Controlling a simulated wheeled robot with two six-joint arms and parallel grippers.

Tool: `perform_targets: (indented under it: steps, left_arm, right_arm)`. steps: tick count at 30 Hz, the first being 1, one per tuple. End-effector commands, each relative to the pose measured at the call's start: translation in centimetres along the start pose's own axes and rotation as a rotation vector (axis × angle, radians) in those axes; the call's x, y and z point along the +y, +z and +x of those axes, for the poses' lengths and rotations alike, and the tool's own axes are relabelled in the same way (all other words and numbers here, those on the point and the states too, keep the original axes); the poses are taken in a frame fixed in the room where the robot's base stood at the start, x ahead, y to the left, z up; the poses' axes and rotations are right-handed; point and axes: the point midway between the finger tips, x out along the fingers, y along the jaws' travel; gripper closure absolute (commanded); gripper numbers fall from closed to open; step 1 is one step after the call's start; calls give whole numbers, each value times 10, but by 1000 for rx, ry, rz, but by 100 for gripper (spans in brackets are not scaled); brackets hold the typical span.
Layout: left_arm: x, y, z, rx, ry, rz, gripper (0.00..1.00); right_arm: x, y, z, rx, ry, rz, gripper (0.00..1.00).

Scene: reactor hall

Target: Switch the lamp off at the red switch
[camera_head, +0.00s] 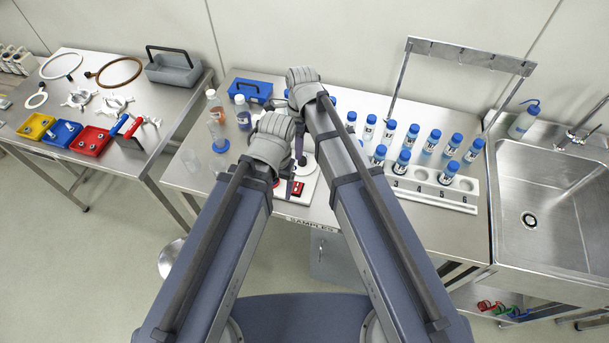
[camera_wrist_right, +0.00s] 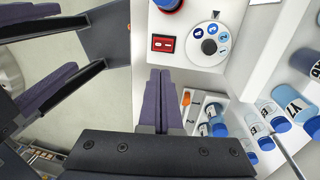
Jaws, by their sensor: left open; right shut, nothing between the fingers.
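The red switch (camera_head: 294,188) sits at the front of a white device (camera_head: 307,187) on the middle table. My left gripper (camera_wrist_right: 68,42) is open and empty to the left of the device. Its fingers are mostly hidden in the head view. I cannot make out the lamp.
Several blue-capped vials (camera_head: 411,136) and a white numbered rack (camera_head: 430,185) stand to the right. Bottles (camera_head: 243,112) and a blue box (camera_head: 250,90) stand on the left. A sink (camera_head: 545,210) is at the far right.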

Motion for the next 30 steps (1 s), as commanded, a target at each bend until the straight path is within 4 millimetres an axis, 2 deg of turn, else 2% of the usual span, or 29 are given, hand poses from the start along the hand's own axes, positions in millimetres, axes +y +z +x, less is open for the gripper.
perform_targets:
  steps: [8, 14, 20, 30]
  left_arm:
    - [0, 0, 1, 0, 0, 0, 20]
    - [1, 0, 9, 0, 0, 1, 20]
    - [2, -1, 28, 0, -1, 5, 20]
    - [6, -4, 76, 0, -3, 13, 20]
  right_arm:
    - [1, 0, 1, 0, 0, -1, 100]
    - [1, 0, 9, 0, -1, -1, 100]
    - [1, 0, 29, 0, -1, -1, 100]
    - [0, 0, 77, 0, -1, -2, 100]
